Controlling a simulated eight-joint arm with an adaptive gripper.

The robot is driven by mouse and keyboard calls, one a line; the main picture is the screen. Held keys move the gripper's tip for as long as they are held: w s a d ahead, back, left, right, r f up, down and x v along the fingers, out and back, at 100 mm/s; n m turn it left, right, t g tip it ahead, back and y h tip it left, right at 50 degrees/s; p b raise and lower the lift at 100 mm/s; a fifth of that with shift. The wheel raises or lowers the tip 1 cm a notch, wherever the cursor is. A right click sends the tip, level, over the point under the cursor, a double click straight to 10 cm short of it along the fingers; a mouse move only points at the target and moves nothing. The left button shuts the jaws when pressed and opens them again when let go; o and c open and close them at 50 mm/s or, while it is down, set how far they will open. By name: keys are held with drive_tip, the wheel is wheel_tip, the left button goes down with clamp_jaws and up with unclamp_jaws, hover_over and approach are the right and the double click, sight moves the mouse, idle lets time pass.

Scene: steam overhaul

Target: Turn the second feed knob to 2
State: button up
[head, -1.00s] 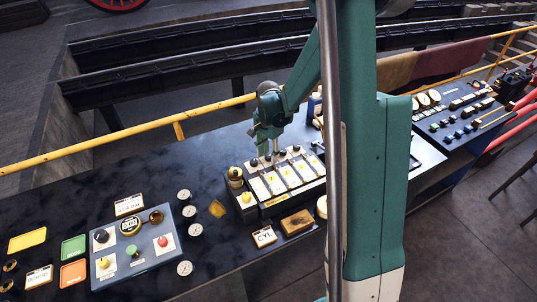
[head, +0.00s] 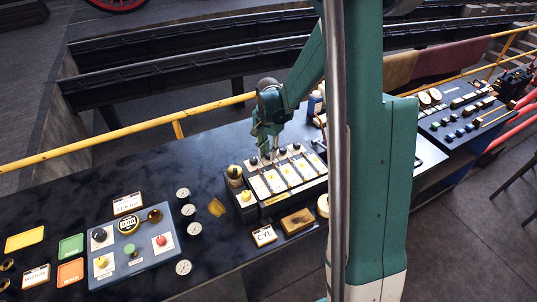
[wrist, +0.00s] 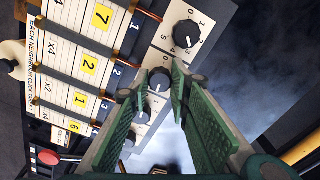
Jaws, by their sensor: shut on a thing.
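A row of black feed knobs with white pointer marks runs along the back of the black feed panel (head: 290,202). My gripper (head: 267,155) points down at this row from above. In the wrist view its two green fingers (wrist: 159,84) stand either side of a black knob (wrist: 158,80), the second from the panel's left end in the head view, and are closed on it. The fingers hide part of its dial, and I cannot read its setting. The end knob (wrist: 186,35) is clear of the fingers, with a dial marked 0 to 5. More knobs show beyond the held one.
White strips with yellow number tags (wrist: 89,65) lie beside the knobs, separated by thin rods. A yellow knob (head: 247,197) is at the panel's left end. Gauges (head: 188,210) and a blue control box (head: 135,262) stand to the left. A yellow rail (head: 90,148) runs behind.

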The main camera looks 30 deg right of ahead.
drive_tip(key=n+b, duration=0.2)
drive_tip(key=n, duration=0.2)
drive_tip(key=shift+f+b, duration=0.1)
drive_tip(key=shift+b, duration=0.25)
drive_tip(key=n+b, duration=0.2)
drive_tip(key=n, duration=0.2)
drive_tip(key=shift+n, duration=0.4)
drive_tip(key=n+b, duration=0.1)
drive_tip(key=n, duration=0.3)
drive_tip(key=shift+n+b, duration=0.3)
drive_tip(key=shift+b, duration=0.05)
drive_tip(key=shift+n+b, duration=0.45)
drive_tip(key=shift+n, duration=1.25)
drive_tip(key=o, duration=0.9)
drive_tip(key=shift+r, duration=0.25)
drive_tip(key=shift+r, duration=5.9)
